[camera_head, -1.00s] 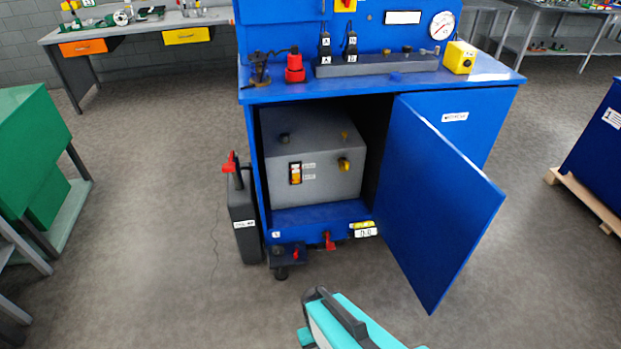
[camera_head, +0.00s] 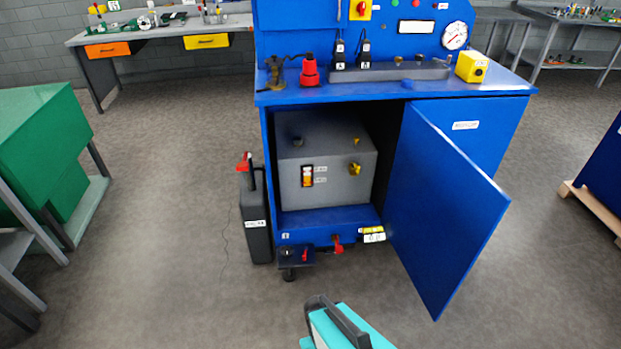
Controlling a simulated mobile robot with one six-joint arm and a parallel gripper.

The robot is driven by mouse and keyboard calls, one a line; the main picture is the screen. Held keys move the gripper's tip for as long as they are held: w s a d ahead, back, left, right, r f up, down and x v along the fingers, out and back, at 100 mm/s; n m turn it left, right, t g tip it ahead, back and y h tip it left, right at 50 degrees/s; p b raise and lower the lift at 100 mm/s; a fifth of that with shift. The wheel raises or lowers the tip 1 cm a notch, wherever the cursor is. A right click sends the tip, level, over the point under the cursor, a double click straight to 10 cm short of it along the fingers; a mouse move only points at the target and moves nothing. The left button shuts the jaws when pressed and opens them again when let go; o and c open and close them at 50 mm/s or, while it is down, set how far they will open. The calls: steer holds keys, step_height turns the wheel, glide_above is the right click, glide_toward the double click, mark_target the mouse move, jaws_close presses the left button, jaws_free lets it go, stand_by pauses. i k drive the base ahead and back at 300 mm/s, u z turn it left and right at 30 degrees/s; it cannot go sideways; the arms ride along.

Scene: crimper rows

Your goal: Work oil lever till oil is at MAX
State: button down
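A grey tank (camera_head: 340,195) stands inside the open blue cabinet (camera_head: 275,170). A small gauge (camera_head: 307,176) with orange and yellow in it is on its front, beside two small labels. The oil level against them is too small to read. A dark canister (camera_head: 255,228) with a red lever (camera_head: 244,162) on top stands at the cabinet's left side. Another red lever (camera_head: 337,243) is low on the cabinet front, and a small red part (camera_head: 305,256) is to its left. Only a teal and dark piece of my arm shows at the bottom; I see no gripper fingers.
The cabinet's blue door (camera_head: 447,205) stands open toward me on the right. A green cabinet (camera_head: 40,150) is at the left. A blue unit on a wooden pallet (camera_head: 590,208) is at the right edge. The floor before the cabinet is clear.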

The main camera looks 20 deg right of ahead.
mark_target(243, 166)
steer(key=u, duration=0.1)
steer(key=i, duration=0.95)
steer(key=u, duration=0.1)
